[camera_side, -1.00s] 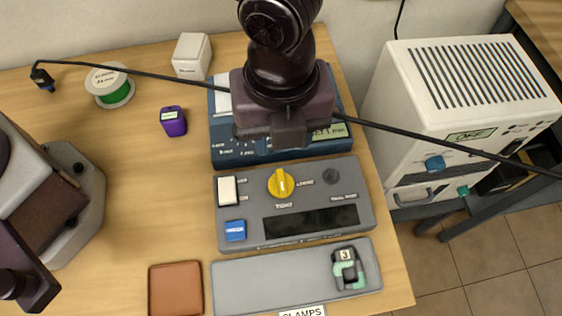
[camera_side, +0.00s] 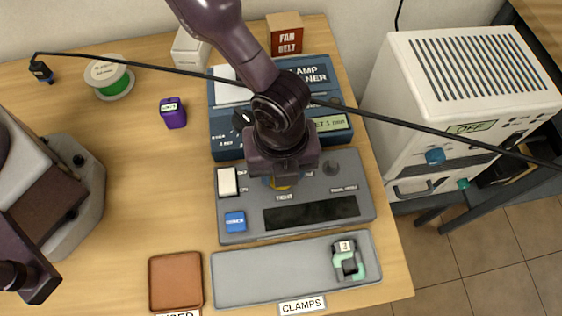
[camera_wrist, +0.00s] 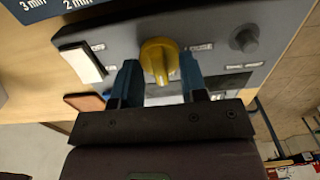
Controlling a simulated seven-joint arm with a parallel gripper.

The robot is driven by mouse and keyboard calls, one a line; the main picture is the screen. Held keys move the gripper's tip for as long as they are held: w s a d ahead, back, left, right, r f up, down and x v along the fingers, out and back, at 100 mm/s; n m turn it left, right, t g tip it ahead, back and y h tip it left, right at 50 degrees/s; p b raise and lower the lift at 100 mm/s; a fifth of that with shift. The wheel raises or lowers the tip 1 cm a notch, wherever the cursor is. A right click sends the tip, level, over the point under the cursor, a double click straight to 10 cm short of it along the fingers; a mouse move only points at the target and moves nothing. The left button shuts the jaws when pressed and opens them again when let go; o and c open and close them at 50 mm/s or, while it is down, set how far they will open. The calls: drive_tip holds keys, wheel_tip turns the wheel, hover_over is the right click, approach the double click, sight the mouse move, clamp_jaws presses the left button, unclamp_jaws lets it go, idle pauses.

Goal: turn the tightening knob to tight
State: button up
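The knob's pointer direction is hard to read now.
The panel also bears a white switch (camera_side: 227,181), a blue button (camera_side: 235,221), a dark display (camera_side: 311,212) and a small grey knob (camera_side: 331,168). Behind is a blue timer unit (camera_side: 225,148); in front is a clamps tray (camera_side: 265,278) with a green clamp (camera_side: 348,262). A black cable (camera_side: 420,131) crosses the view.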

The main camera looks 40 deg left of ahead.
drive_tip(key=shift+c, duration=0.4)
clamp_jaws()
drive_tip(key=shift+n, duration=0.6)
drive_tip(key=shift+o, duration=0.4)
unclamp_jaws()
wheel_tip(320, 180, up, 13)
